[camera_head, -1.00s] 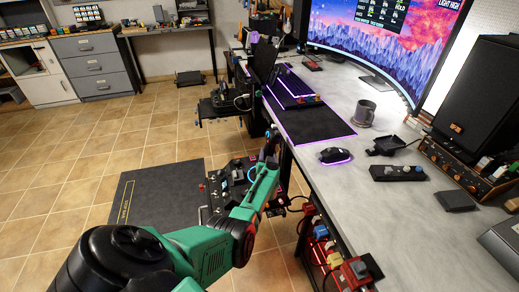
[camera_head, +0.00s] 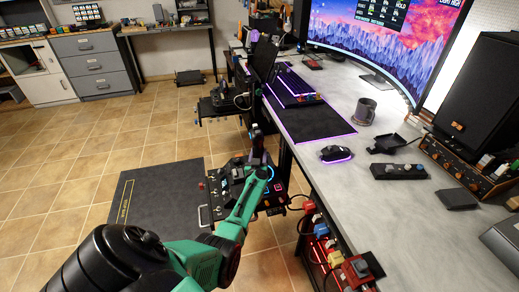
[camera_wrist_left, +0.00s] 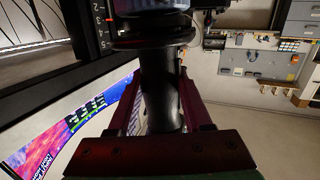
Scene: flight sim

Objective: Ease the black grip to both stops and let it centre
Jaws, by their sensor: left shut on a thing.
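The black grip (camera_wrist_left: 160,90) is a dark cylinder standing between the two dark red fingers of my left gripper (camera_wrist_left: 158,112) in the left wrist view. The fingers are closed around it, one on each side. In the head view the black grip (camera_head: 256,143) rises above the side control panel (camera_head: 228,188), left of the desk. My left gripper (camera_head: 258,162) is there at the end of the green arm, small and partly hidden. The exact tilt of the grip cannot be told. My right gripper is not in view.
The grey desk (camera_head: 400,215) holds a mouse (camera_head: 335,154), a mug (camera_head: 364,112) and a keyboard (camera_head: 290,85). A black mat (camera_head: 160,200) lies on the tiled floor.

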